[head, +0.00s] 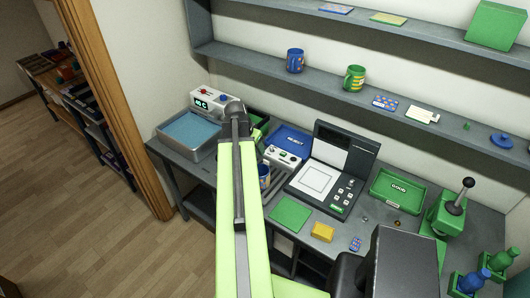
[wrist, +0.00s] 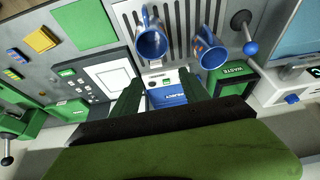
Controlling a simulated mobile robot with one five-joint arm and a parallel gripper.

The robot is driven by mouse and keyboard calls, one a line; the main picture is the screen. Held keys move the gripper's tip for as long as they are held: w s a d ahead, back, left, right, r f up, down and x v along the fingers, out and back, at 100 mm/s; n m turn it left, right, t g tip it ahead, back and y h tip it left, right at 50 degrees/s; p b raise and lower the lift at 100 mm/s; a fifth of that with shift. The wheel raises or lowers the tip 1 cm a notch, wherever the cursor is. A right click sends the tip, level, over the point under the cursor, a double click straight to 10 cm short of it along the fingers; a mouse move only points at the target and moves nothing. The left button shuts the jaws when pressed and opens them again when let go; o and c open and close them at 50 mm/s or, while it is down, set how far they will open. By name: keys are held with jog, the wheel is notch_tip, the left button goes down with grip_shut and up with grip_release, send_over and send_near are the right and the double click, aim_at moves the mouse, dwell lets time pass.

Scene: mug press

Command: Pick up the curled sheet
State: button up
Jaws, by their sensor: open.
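No sheet in view is clearly curled. A blue patterned sheet (head: 384,103) and a pale sheet (head: 422,116) are on the lower shelf. They are too small to tell whether they curl. My gripper (wrist: 162,92) is open, its two dark green fingers apart with nothing between them. Beyond the fingers are a white control box (wrist: 158,82) and the blue reject tray (wrist: 180,100). In the head view my arm hides the gripper.
A dark device with a white panel (head: 318,180), a green mat (head: 290,215), a yellow block (head: 323,232), the green good tray (head: 397,190) and a lever press (head: 447,212) crowd the bench. A water basin (head: 188,133) is left.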

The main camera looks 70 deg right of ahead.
jog(key=s, duration=0.1)
jog(key=b, duration=1.2)
send_near(267, 164)
jog(key=x, duration=0.4)
jog(key=w+x, duration=0.1)
jog(key=x, duration=0.2)
jog(key=shift+d, duration=0.15)
jog(key=shift+d+f, duration=0.1)
jog(key=b+x, duration=0.4)
jog(key=x, duration=0.1)
jog(key=shift+s+d+b, duration=0.1)
jog(key=shift+s+b, duration=0.15)
jog(key=shift+b, duration=0.05)
jog(key=shift+c, duration=0.4)
grip_shut()
